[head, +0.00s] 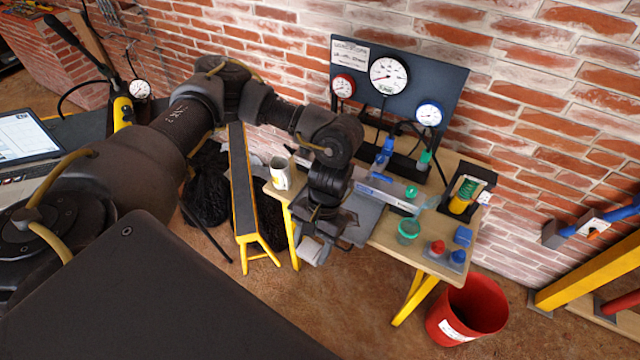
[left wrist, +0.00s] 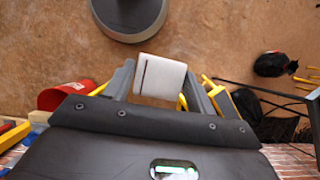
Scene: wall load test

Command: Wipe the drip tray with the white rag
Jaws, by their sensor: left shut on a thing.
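My left gripper (head: 314,243) hangs at the front edge of the wooden bench (head: 395,240), pointing down. It is shut on the white rag (head: 312,253), which looks like a small folded pad. In the left wrist view the rag (left wrist: 160,78) shows a dark stripe and sits between the two fingers of the gripper (left wrist: 160,90), with floor behind it. A flat grey piece (head: 367,213), which looks like the drip tray, lies on the bench just right of the gripper. The gripper and wrist hide part of it. My right gripper is not in view.
A white mug (head: 280,173) stands left of my wrist. A green cup (head: 408,231) and red and blue caps (head: 438,248) stand at the bench's right front. A gauge panel (head: 400,80) is behind. A red bucket (head: 467,310) and yellow-legged trestle (head: 242,190) flank the bench.

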